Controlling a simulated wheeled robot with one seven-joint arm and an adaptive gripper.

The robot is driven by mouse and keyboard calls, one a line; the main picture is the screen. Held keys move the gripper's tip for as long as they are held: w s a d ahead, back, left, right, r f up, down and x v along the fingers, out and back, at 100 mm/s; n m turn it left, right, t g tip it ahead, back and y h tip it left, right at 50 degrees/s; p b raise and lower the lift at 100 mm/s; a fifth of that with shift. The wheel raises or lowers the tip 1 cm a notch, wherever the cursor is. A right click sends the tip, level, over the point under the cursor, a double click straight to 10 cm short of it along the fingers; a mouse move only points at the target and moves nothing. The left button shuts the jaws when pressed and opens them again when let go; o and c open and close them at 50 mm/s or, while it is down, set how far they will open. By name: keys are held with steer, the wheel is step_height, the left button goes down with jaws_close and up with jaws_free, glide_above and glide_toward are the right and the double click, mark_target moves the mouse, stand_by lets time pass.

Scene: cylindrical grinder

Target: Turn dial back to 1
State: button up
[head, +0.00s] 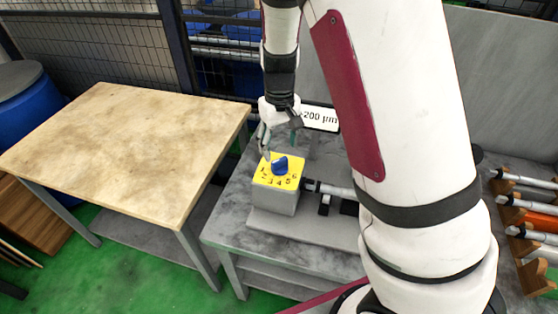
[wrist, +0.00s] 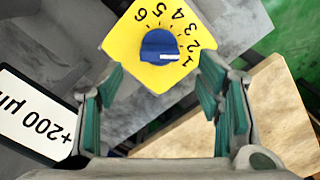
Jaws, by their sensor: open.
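The blue dial (head: 281,164) sits on the yellow numbered top face (head: 259,181) of a grey box (head: 280,203). In the wrist view the blue dial (wrist: 159,46) shows a white mark on its side toward the 1 and 2; the exact number it points at is hard to tell. The numbers 1 to 6 curve around it. My gripper (head: 279,143) is above and just behind the dial in the head view. In the wrist view my gripper (wrist: 162,73) has its fingers wide apart, with the dial beyond the tips and nothing between them.
A "+200 µm" sign (head: 321,117) stands close behind the gripper and shows at left in the wrist view (wrist: 32,118). A metal shaft (head: 330,188) lies right of the box. A wooden-topped table (head: 125,150) is at left. A rack of cylinders (head: 525,215) is at right.

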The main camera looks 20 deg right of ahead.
mark_target(280, 160)
step_height(280, 160, down, 7)
steer(key=shift+r, duration=0.15)
steer(key=c, duration=1.1)
